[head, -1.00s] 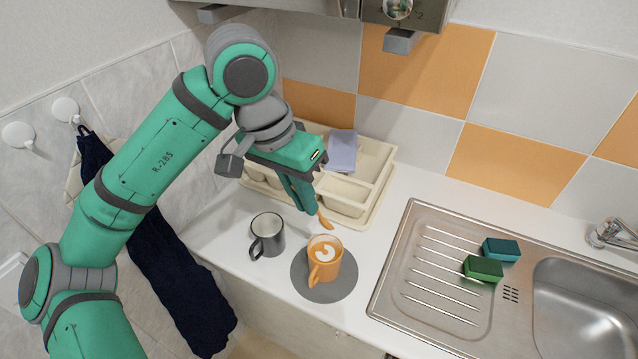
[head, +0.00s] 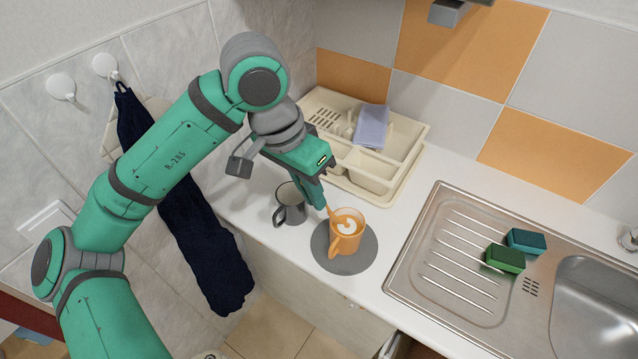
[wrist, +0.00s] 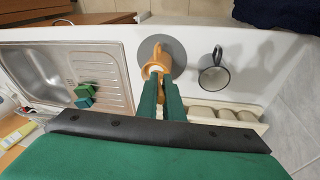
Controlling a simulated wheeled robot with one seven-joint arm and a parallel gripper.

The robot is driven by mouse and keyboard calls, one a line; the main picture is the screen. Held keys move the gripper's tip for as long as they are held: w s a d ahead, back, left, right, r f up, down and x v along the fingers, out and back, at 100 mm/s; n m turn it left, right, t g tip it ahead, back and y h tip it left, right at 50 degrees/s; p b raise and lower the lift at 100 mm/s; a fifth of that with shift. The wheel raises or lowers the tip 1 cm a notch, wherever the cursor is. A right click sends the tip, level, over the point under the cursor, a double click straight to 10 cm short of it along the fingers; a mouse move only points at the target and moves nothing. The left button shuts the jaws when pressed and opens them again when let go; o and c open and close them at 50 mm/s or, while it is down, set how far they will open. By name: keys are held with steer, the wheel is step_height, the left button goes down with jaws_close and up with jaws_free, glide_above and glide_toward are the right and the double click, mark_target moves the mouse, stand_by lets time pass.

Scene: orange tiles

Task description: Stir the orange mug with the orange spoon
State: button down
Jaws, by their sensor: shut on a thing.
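The orange mug (head: 343,244) stands upright on a round grey mat (head: 369,257) on the white counter. Its pale drink carries a white pattern. My gripper (head: 322,202) is shut on the orange spoon (head: 330,212), which points down at the mug's back left rim. Most of the spoon is hidden by the fingers, and I cannot tell whether its tip is inside the mug or behind it. In the wrist view the mug (wrist: 155,68) shows just beyond the fingertips (wrist: 161,80), partly covered by them.
A grey mug (head: 292,207) stands close on the left, near my gripper. A cream dish rack (head: 408,170) with a lilac cloth (head: 371,127) is behind. A steel sink (head: 420,288) with green (head: 505,259) and teal (head: 527,241) sponges is right. A dark towel (head: 205,250) hangs left.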

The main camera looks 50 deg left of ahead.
mark_target(330, 213)
steer(key=shift+w+x, duration=0.25)
steer(key=shift+x, duration=1.4)
steer(key=shift+w+x, duration=0.25)
steer(key=shift+x, duration=1.4)
steer(key=shift+w+x, duration=0.25)
steer(key=shift+x, duration=1.4)
steer(key=shift+a+r, duration=0.15)
